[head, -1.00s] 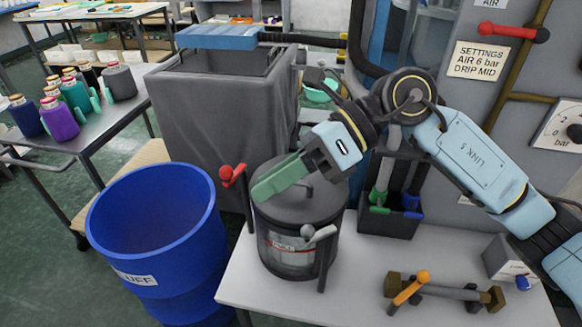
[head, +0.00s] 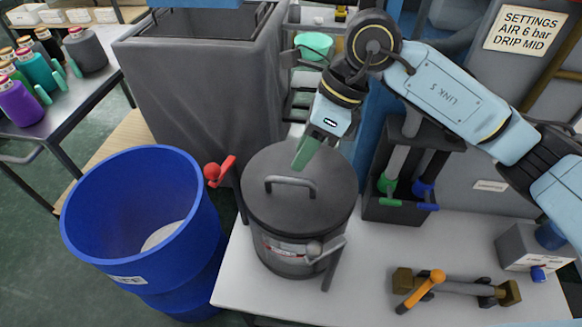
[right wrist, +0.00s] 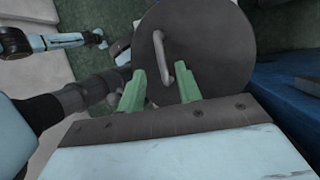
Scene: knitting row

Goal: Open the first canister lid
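The first canister (head: 290,255) is a dark grey pot on the white bench. Its round lid (head: 320,205) lies flat on top, with a grey bar handle (head: 290,182) in the middle. My right gripper (head: 302,158) points down above the lid's back part, behind the handle. In the right wrist view its two green fingers (right wrist: 162,80) are apart and empty; the handle (right wrist: 168,60) shows between and beyond them. I cannot tell whether they touch it.
A blue bin (head: 140,235) stands left of the bench. A dark holder (head: 392,208) with green and blue handled tools is right of the canister. A brass-ended bar with an orange lever (head: 430,287) lies on the front bench. A tall grey covered box (head: 205,90) stands behind.

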